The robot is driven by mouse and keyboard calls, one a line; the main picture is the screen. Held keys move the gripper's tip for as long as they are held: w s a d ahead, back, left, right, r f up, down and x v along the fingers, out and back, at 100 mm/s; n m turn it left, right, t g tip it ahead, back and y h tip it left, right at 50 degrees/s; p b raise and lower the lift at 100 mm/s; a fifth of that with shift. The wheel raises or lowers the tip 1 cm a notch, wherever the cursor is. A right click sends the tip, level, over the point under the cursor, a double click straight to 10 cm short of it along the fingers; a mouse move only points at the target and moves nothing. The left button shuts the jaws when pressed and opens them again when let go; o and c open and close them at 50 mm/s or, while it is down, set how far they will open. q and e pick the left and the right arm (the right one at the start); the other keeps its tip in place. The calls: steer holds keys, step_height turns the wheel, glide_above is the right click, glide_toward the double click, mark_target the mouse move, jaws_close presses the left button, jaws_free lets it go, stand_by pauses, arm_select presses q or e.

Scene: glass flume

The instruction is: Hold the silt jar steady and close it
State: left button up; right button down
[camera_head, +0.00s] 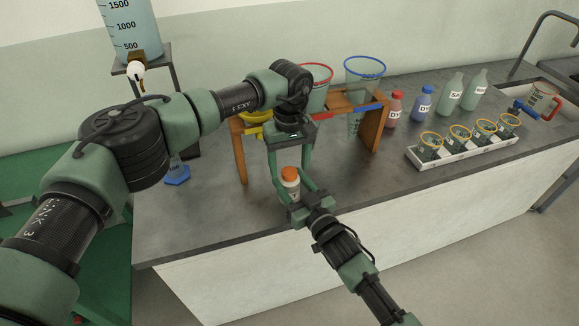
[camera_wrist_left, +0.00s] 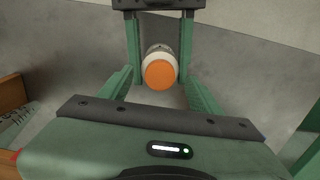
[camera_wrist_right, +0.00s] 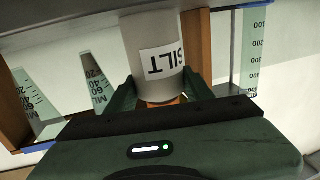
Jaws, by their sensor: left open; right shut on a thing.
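The silt jar (camera_head: 293,189) is a small white jar with a label, upright, with an orange lid (camera_head: 289,173) on top. Its SILT label shows upside down in the right wrist view (camera_wrist_right: 160,62). My right gripper (camera_head: 299,204) is shut on the jar's body from the front. My left gripper (camera_head: 290,183) points down from above, open, with its fingers on either side of the lid and apart from it. In the left wrist view the lid (camera_wrist_left: 160,74) sits between both grippers' fingers. I cannot tell how tightly the lid sits.
A wooden rack (camera_head: 371,128) with red- and blue-rimmed vessels stands just behind. A white tray (camera_head: 462,150) of several orange-rimmed cups, dye bottles (camera_head: 394,109) and a sink lie to the right. A blue-based cylinder (camera_head: 177,175) stands left.

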mark_target(295, 188)
arm_select(q)
step_height(295, 188, up, 11)
steer(key=shift+f, duration=0.15)
arm_select(e)
steer(key=c, duration=0.5)
jaws_free()
steer(key=b+v, duration=0.1)
steer(key=v, duration=0.6)
steer(key=shift+s+d, duration=0.2)
steer(key=shift+s, duration=0.15)
arm_select(q)
steer(key=shift+f, duration=0.65)
